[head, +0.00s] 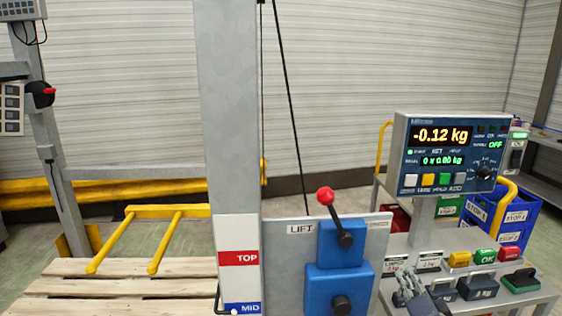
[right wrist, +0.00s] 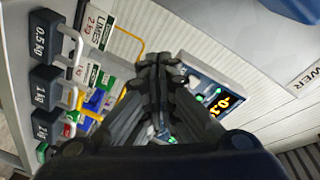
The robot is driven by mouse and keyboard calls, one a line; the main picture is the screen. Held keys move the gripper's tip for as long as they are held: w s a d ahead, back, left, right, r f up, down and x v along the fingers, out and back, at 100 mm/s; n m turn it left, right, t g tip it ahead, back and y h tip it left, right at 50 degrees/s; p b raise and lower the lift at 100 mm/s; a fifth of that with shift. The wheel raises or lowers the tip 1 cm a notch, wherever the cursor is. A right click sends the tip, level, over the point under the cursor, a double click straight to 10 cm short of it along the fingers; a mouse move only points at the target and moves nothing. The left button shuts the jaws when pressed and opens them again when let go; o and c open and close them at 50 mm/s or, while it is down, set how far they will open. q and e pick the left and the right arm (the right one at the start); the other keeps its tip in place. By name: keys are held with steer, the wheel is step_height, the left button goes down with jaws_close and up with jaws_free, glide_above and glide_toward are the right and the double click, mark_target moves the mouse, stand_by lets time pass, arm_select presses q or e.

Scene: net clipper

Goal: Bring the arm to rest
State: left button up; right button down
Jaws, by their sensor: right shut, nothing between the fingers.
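My right gripper (head: 410,290) shows at the bottom of the head view, beside the weights on the scale bench, and seems apart from them. In the right wrist view its fingers (right wrist: 156,72) are together, with nothing between them. Most of the right arm is out of the head view. My left gripper is not in view.
A scale display (head: 440,155) reading -0.12 kg stands above the bench. Several handled weights (right wrist: 50,85) are near the right gripper. A lift panel (head: 290,270) with a red-knobbed lever (head: 335,215) stands left of it. Yellow forks (head: 140,240) extend over a wooden pallet (head: 75,285).

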steer(key=s+a+f+n+g+y, duration=0.2)
steer(key=s+a+f+n+g, duration=0.3)
steer(key=s+f, duration=0.4)
steer(key=s+a+f+n+g, duration=0.2)
steer(key=s+f+n+g, duration=0.15)
steer(key=s, duration=0.55)
steer(key=s+a+f+n+g, duration=0.1)
steer(key=s+f+n+g, duration=0.25)
steer(key=s, duration=0.55)
steer(key=s+a+f+n+g, duration=0.2)
steer(key=s+f, duration=0.2)
steer(key=s, duration=0.5)
step_height(320, 180, down, 26)
steer(key=s+g, duration=0.1)
steer(key=s, duration=0.1)
steer(key=s+d+f+g, duration=0.1)
steer(key=s+d+f, duration=0.2)
steer(key=s+f, duration=1.3)
steer(key=shift+s+n+g+h, duration=0.3)
steer(key=shift+s+h, duration=0.05)
steer(key=shift+h, duration=0.05)
